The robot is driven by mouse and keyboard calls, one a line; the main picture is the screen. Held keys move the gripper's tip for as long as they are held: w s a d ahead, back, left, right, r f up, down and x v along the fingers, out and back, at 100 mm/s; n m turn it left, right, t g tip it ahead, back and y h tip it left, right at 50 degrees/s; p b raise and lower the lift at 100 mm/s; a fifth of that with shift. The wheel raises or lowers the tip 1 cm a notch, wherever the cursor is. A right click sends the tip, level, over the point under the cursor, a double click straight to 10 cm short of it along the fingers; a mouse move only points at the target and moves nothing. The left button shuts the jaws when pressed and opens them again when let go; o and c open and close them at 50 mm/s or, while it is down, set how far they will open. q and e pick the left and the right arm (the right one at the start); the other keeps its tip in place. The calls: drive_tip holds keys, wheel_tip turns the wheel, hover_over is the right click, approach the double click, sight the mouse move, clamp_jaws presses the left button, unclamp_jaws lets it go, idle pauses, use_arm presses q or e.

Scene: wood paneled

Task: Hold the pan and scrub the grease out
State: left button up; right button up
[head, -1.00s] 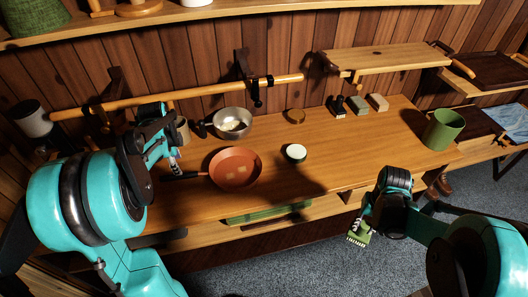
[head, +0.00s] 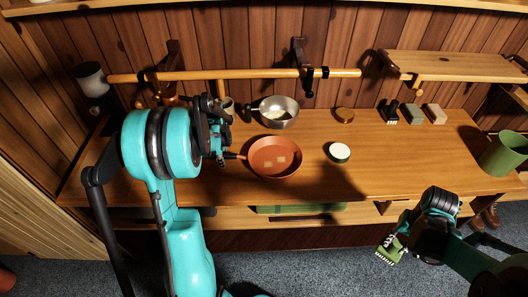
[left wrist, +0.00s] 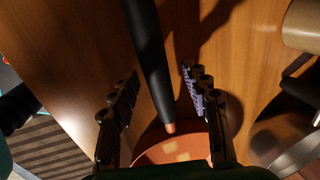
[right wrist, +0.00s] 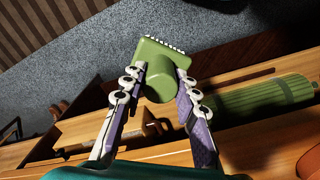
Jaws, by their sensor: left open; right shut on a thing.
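The orange-brown pan (head: 262,168) sits on the wooden counter, with pale square grease patches inside. Its black handle (left wrist: 148,50) points left in the head view. My left gripper (head: 222,150) is at the handle; in the left wrist view its open fingers (left wrist: 158,85) are on either side of the handle, with gaps. The pan's near part is hidden there by the gripper. My right gripper (head: 398,236) is shut on a green scrub brush (right wrist: 160,80) with white bristles. It holds the brush in front of the counter's edge, over the floor, away from the pan.
A metal bowl (head: 279,112) stands behind the pan. A white-topped round container (head: 340,152) is to its right. A brush and two blocks (head: 410,114) lie farther right, near a green pot (head: 503,153). Bare counter (head: 400,165) lies right of the pan.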

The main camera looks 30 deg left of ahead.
use_arm(q)
clamp_jaws()
idle(1.1)
